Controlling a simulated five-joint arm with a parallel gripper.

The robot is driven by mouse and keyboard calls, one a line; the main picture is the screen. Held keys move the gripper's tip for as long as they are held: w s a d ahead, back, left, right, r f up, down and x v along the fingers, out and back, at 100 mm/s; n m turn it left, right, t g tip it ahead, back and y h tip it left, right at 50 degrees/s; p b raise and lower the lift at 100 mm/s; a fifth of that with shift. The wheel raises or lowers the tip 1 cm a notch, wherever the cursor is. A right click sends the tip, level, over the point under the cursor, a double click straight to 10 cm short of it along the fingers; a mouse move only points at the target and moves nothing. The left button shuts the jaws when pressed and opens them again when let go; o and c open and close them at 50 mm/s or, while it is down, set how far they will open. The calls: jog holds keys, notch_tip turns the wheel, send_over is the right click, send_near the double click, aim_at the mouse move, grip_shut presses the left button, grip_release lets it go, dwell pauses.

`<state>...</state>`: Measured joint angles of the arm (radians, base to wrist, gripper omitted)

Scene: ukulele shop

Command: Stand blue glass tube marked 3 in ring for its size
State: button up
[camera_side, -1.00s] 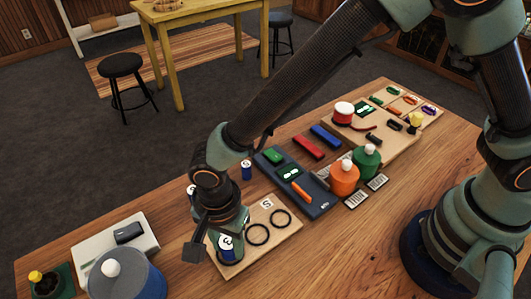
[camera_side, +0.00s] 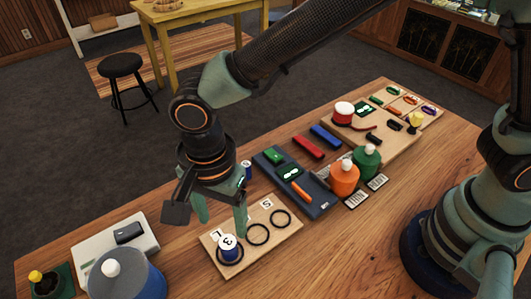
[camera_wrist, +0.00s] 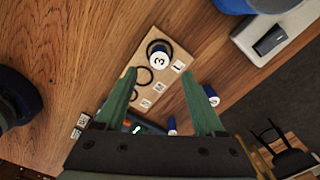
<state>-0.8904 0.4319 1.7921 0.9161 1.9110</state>
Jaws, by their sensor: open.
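The blue tube marked 3 (camera_side: 228,246) has a white band and stands upright on a light wooden ring board (camera_side: 286,236). A black ring (camera_side: 231,261) surrounds its base, at the end labelled L. The middle ring (camera_side: 257,234) and the ring near the S label (camera_side: 280,218) are empty. My gripper (camera_side: 221,220) is open and empty, above and behind the tube and apart from it. In the wrist view the tube (camera_wrist: 159,56) and board (camera_wrist: 183,60) show beyond the open fingertips (camera_wrist: 160,76).
Another blue tube (camera_side: 247,171) stands behind the board, and two blue tubes show in the wrist view (camera_wrist: 211,95) (camera_wrist: 172,126). A dark tray (camera_side: 317,206) sits right of the board. A large blue pot (camera_side: 140,280) and a white switch box (camera_side: 92,243) stand left.

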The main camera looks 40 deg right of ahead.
jog(key=w+d+r+n+t+y, duration=0.1)
jog(key=w+d+r+n, duration=0.3)
jog(key=d+r, duration=0.5)
jog(key=s+d+r+n+t, duration=0.1)
jog(key=d+r+n+t, duration=0.1)
jog(key=d, duration=1)
jog(key=s+d+r+n+t+h, duration=0.1)
jog(key=d+n, duration=0.4)
jog(key=d, duration=0.7)
notch_tip(320, 180, up, 2)
jog(key=shift+n+t, duration=0.3)
jog(key=shift+t, duration=0.5)
jog(key=shift+s, duration=0.1)
